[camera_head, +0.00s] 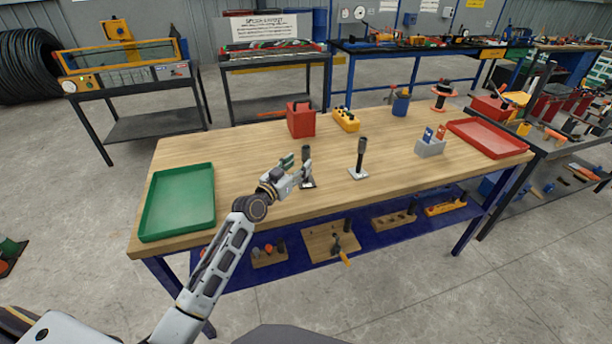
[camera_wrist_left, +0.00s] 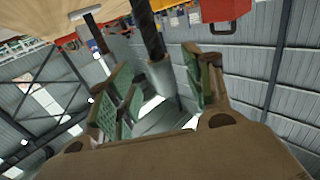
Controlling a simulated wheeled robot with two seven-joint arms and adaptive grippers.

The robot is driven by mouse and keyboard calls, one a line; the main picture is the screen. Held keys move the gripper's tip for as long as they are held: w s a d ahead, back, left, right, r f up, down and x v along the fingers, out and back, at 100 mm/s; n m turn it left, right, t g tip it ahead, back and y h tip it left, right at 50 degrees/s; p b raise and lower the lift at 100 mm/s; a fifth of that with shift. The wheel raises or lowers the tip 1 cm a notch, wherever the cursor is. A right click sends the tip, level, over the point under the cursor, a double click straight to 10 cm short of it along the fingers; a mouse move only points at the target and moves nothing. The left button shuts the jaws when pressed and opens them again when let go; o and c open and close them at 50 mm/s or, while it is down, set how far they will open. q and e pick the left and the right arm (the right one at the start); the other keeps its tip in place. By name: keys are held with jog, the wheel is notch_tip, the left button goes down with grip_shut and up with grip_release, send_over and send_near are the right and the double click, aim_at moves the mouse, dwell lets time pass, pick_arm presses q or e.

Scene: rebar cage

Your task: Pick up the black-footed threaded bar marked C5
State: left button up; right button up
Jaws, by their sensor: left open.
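A dark upright bar (camera_head: 306,154) with a dark foot (camera_head: 308,183) stands on the wooden table; no C5 marking is readable. My left gripper (camera_head: 297,170) is open at this bar, just left of it in the head view. In the left wrist view, the dark bar (camera_wrist_left: 147,28) with its grey end (camera_wrist_left: 160,74) reaches between the open green-padded fingers (camera_wrist_left: 165,88). I cannot tell whether the fingers touch it. A second dark bar (camera_head: 361,150) on a white foot (camera_head: 358,173) stands to the right. My right gripper is not in view.
A green tray (camera_head: 178,203) lies at the table's left end. A red box (camera_head: 301,119), a yellow block (camera_head: 346,120) and a blue cup (camera_head: 401,105) stand behind the bars. A grey holder (camera_head: 430,148) and a red tray (camera_head: 488,138) are at the right.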

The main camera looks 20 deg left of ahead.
aim_at(304, 160)
pick_arm(q)
jog(key=shift+r+x, duration=0.2)
jog(key=shift+x, duration=2.35)
jog(key=shift+f, duration=0.1)
grip_shut()
